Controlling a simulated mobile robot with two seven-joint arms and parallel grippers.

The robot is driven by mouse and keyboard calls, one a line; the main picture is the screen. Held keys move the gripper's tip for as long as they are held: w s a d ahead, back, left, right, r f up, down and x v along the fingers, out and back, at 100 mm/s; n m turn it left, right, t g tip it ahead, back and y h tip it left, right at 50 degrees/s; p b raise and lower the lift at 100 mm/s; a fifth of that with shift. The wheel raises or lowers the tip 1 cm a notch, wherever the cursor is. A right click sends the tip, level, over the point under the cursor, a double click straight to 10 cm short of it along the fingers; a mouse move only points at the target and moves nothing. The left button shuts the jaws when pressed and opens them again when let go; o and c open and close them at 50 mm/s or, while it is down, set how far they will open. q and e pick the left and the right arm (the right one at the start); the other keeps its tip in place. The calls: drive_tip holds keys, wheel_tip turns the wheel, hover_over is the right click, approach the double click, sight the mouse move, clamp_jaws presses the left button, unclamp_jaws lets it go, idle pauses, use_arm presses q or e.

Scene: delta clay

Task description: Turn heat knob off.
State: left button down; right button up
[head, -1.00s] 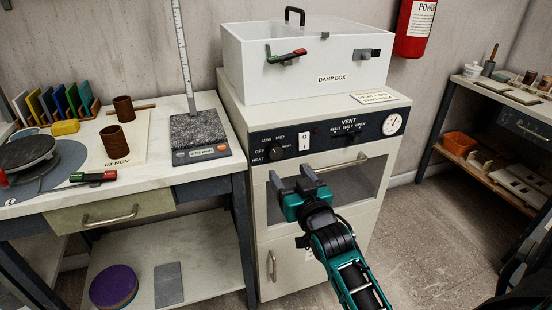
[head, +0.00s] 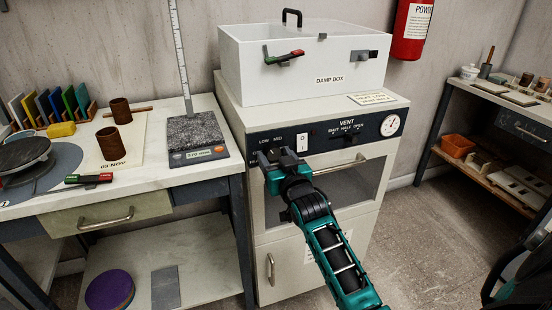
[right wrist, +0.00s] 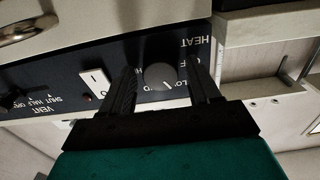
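The heat knob (right wrist: 160,76) is a dark round knob on the dark control panel, seen upside down in the right wrist view. A white mark on it points toward the lower right, near the "LO" lettering. My right gripper (right wrist: 163,80) is open, with one finger on each side of the knob and a visible gap to it. In the head view my right gripper (head: 272,157) covers the knob and part of the heat lettering. Whether the fingertips reach past the knob's face cannot be told. My left gripper is not in view.
A white rocker switch (head: 302,142) sits just right of the gripper. Further right are the vent slider (head: 350,140) and a round gauge (head: 390,125). The oven door handle (head: 340,168) runs below. A damp box (head: 300,75) stands on top. A worktable (head: 130,180) stands left.

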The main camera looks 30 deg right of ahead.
drive_tip(key=c, duration=0.9)
drive_tip(key=shift+o, duration=0.2)
